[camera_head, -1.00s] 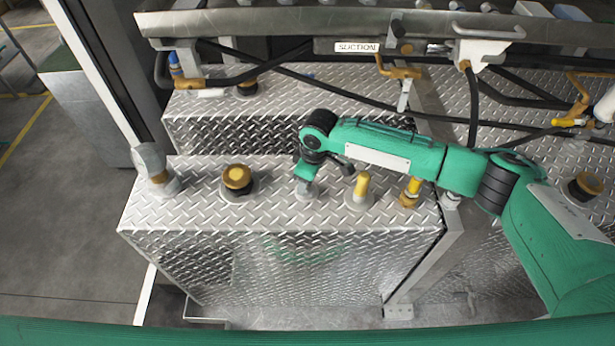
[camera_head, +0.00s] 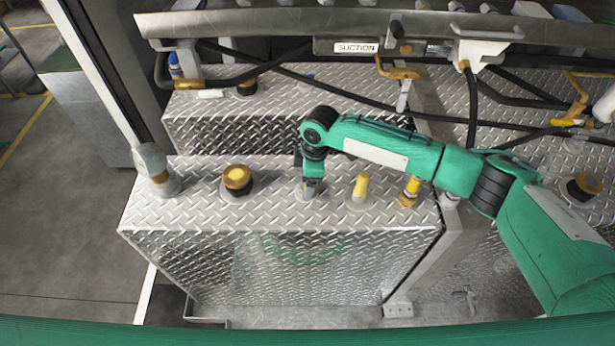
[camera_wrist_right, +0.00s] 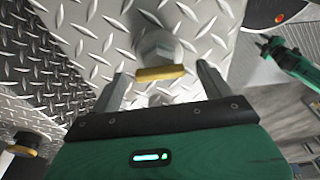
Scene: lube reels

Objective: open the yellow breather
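In the right wrist view a yellow handle (camera_wrist_right: 160,73) sits on a grey round fitting (camera_wrist_right: 158,45) on the diamond-plate top. My right gripper (camera_wrist_right: 162,78) is open, with one finger on each side of the handle. Both fingers look apart from it. In the head view my right gripper (camera_head: 309,190) points down over this fitting and hides most of it. To its right stand a yellow-topped fitting (camera_head: 361,186) and a yellow-and-brass fitting (camera_head: 411,190). My left gripper is not in the head view; a green part of mine shows at right in the wrist view, its fingers unclear.
A brass-topped cap (camera_head: 237,179) stands left of the gripper on the metal box (camera_head: 205,212). A grey post rises at the box's left end. A rail with a SUCTION label (camera_head: 356,47), black hoses and brass valves (camera_head: 398,72) lie behind.

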